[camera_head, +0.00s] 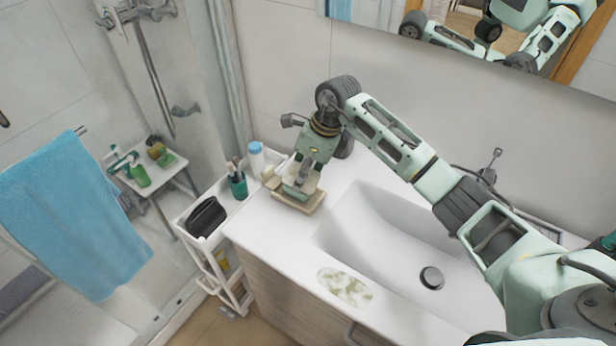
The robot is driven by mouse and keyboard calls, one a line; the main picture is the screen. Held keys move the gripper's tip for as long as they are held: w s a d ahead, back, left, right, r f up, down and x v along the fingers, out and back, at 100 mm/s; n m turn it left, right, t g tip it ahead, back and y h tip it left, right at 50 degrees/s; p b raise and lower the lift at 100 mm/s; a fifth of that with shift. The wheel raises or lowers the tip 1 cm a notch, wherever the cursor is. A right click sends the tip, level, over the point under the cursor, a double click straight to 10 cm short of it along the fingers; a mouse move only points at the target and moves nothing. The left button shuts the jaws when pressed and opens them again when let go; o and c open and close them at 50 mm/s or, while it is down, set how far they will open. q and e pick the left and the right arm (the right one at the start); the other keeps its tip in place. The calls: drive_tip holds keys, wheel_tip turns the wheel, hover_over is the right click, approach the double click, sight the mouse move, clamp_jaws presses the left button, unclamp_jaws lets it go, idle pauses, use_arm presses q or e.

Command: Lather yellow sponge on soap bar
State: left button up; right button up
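My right gripper (296,188) reaches down over a beige dish-like block (302,206) at the sink counter's back left corner. A pale tan piece (272,180) shows at the gripper's left side; I cannot tell if it is the sponge or part of the gripper. The fingertips are small and partly hidden, so I cannot tell whether they grip anything. No clearly yellow sponge shows. A flat oval with green and white marbling (345,287), possibly the soap bar, lies on the counter's front edge, apart from the gripper. My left gripper is not in view.
The white sink basin (375,225) lies right of the block. A white cart (190,225) beside the counter holds a teal cup (238,187), a white bottle with a blue cap (256,160) and a black case (206,217). A blue towel (75,215) hangs left.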

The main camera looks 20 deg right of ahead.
drive_tip(key=shift+w+a+f+b, duration=0.15)
drive_tip(key=shift+w+a+b, duration=0.2)
drive_tip(key=shift+w+a, duration=0.2)
drive_tip(key=shift+s+d+p, duration=0.55)
drive_tip(key=shift+s+d, duration=0.35)
drive_tip(key=shift+s, duration=0.15)
drive_tip(key=shift+w+a, duration=0.1)
drive_tip(key=shift+w+a+b, duration=0.4)
drive_tip(key=shift+w+b, duration=0.15)
drive_tip(key=shift+b, duration=0.05)
drive_tip(key=shift+w+a+b, duration=0.3)
drive_tip(key=shift+w+a, duration=0.05)
drive_tip(key=shift+w, duration=0.1)
drive_tip(key=shift+s+d+p, duration=0.4)
drive_tip(key=shift+s+d, duration=0.45)
drive_tip(key=shift+s, duration=0.25)
